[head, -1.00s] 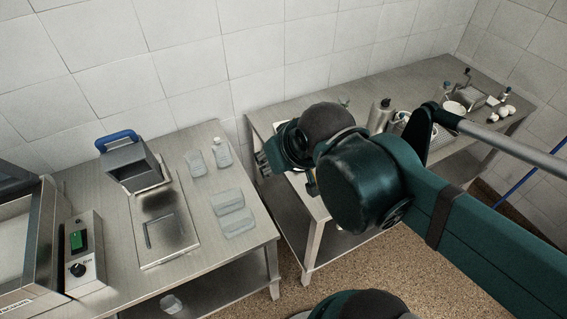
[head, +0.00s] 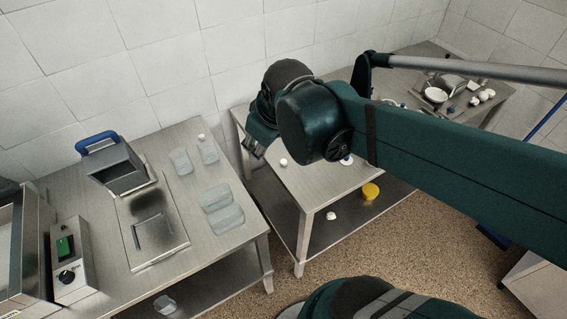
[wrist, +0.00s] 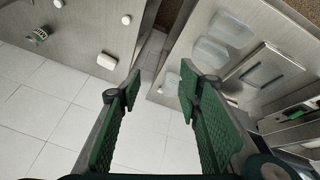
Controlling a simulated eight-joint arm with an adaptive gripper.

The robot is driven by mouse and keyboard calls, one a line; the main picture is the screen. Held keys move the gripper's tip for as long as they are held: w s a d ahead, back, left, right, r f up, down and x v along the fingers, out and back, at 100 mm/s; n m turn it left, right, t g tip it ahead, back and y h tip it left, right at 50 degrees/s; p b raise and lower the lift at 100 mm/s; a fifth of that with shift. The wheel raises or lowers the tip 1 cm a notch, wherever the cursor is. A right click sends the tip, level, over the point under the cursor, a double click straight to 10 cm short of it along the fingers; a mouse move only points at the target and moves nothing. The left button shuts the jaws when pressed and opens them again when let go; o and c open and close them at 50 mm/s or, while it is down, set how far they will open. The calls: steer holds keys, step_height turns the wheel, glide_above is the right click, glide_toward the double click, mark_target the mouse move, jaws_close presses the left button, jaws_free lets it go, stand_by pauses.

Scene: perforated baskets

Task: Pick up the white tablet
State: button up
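In the wrist view, a white block with rounded corners (wrist: 107,61) lies on the metal table near its wall-side corner. A smaller white round piece (wrist: 127,19) lies farther along, near the table's side edge. Which of them is the white tablet I cannot tell for sure; the block is the more tablet-like. In the head view, one small white piece (head: 283,162) shows on the right table, just right of my gripper (head: 256,148). In the wrist view my gripper (wrist: 158,92) is open and empty, above the tables, with its fingers to the right of the block.
The right table (head: 325,190) is partly hidden by my arm. A narrow gap separates it from the left table (head: 205,260), which holds clear containers (head: 222,210) and a blue-handled metal box (head: 115,165). A yellow object (head: 370,191) sits below.

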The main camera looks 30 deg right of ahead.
steer(key=w+d+f+n+g, duration=0.3)
steer(key=w+d+f+n, duration=0.4)
steer(key=w+f+n, duration=0.15)
steer(key=n+g, duration=0.3)
steer(key=n, duration=0.3)
glide_above(283, 161)
step_height(283, 161, down, 14)
steer(key=shift+s+f+b, duration=0.1)
steer(key=shift+b, duration=0.25)
steer(key=shift+f, duration=1.25)
steer(key=shift+f, duration=0.1)
steer(key=shift+f, duration=2.5)
